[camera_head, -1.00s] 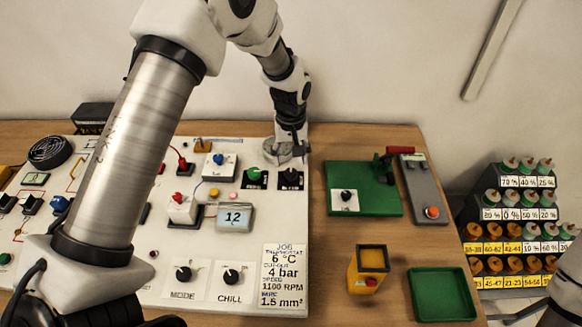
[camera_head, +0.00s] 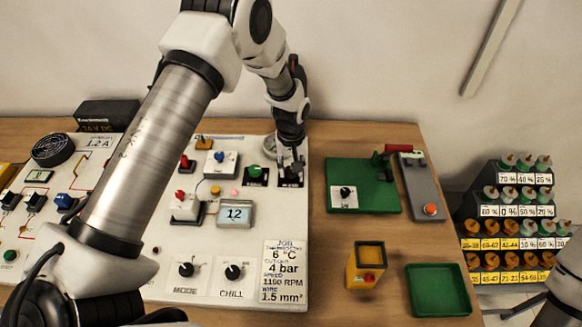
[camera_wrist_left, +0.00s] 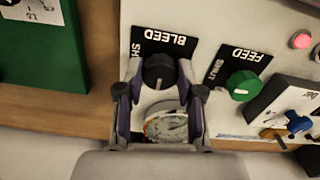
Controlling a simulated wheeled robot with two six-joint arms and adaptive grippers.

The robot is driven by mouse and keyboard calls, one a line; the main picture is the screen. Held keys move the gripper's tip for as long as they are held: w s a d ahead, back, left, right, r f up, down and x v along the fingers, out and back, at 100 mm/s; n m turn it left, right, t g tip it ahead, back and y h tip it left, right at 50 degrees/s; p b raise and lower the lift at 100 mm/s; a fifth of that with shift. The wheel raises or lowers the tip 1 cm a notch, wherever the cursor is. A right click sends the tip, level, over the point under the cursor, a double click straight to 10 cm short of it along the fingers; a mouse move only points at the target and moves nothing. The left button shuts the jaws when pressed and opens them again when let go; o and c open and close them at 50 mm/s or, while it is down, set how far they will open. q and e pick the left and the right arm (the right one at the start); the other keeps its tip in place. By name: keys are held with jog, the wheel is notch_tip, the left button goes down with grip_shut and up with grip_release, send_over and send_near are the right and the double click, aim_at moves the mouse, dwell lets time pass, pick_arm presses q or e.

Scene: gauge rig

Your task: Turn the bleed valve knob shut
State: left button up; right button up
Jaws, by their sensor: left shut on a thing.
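The black bleed valve knob (camera_wrist_left: 159,71) sits on its black plate marked BLEED (camera_wrist_left: 150,45) in the left wrist view. My left gripper (camera_wrist_left: 160,78) is shut on this knob, one finger on each side. In the head view my left gripper (camera_head: 290,168) is at the back right of the white panel and hides most of the knob. A round dial gauge (camera_wrist_left: 166,125) shows between the fingers, partly covered by them. My right gripper is out of the picture.
The green feed knob (camera_wrist_left: 243,85) is close beside the bleed knob. A blue valve (camera_wrist_left: 298,122) stands farther along. A green board with a red handle (camera_head: 365,187), a grey box (camera_head: 422,190), a yellow container (camera_head: 367,265) and a green tray (camera_head: 438,290) are on the table.

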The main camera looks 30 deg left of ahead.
pick_arm(q)
jog(key=shift+m, duration=0.4)
jog(key=m, duration=0.3)
jog(key=shift+f+m+b, duration=0.1)
jog(key=shift+m+b, duration=0.2)
jog(key=shift+b, duration=0.05)
jog(key=m, duration=0.4)
jog(key=shift+m, duration=0.3)
jog(key=m+b, duration=0.1)
jog(key=m, duration=0.3)
jog(key=shift+m, duration=2.5)
jog(key=o, duration=1.2)
jog(key=shift+c, duration=0.2)
jog(key=shift+w, duration=0.1)
